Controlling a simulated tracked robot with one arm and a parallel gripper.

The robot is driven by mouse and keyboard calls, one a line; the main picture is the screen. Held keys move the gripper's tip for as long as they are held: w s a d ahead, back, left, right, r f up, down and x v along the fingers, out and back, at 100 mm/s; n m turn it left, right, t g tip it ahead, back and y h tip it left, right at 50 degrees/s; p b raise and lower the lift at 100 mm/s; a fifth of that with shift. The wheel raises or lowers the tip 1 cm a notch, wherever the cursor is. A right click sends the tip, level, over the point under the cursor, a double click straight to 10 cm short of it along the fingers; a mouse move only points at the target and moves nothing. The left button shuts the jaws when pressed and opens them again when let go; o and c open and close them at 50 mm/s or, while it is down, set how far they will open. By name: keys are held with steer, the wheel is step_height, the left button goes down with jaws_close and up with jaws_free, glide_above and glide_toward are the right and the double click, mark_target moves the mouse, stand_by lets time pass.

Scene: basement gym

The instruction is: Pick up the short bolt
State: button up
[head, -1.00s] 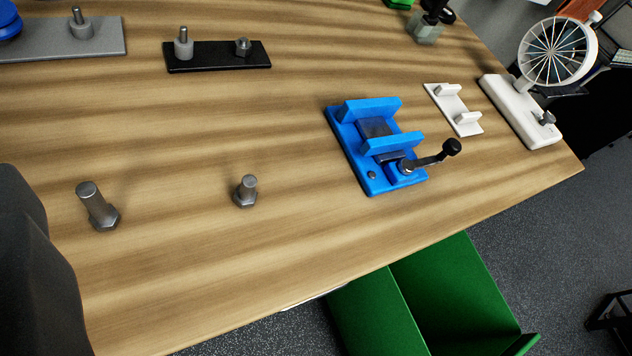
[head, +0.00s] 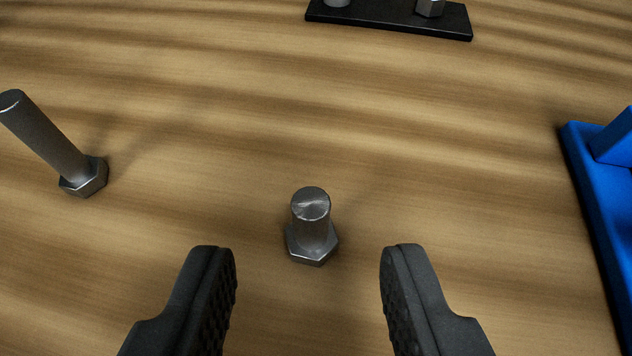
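The short bolt (head: 312,228) stands upright on its hex head on the wooden table, its grey shank pointing up. It is near the middle of the head view. My gripper (head: 309,262) is open, with its two dark fingers apart to the left and right of the bolt in the picture. The fingers do not touch the bolt, and nothing is between them at their near part but table. A longer bolt (head: 52,145) stands on its hex head at the left.
The blue vise (head: 600,190) is cut off at the right edge. A black plate (head: 390,18) with metal parts on it lies at the top. The wooden tabletop (head: 220,110) is bare between these things.

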mark_target(312, 213)
steer(key=shift+b+x, duration=0.95)
steer(key=shift+x, duration=2.15)
jaws_close()
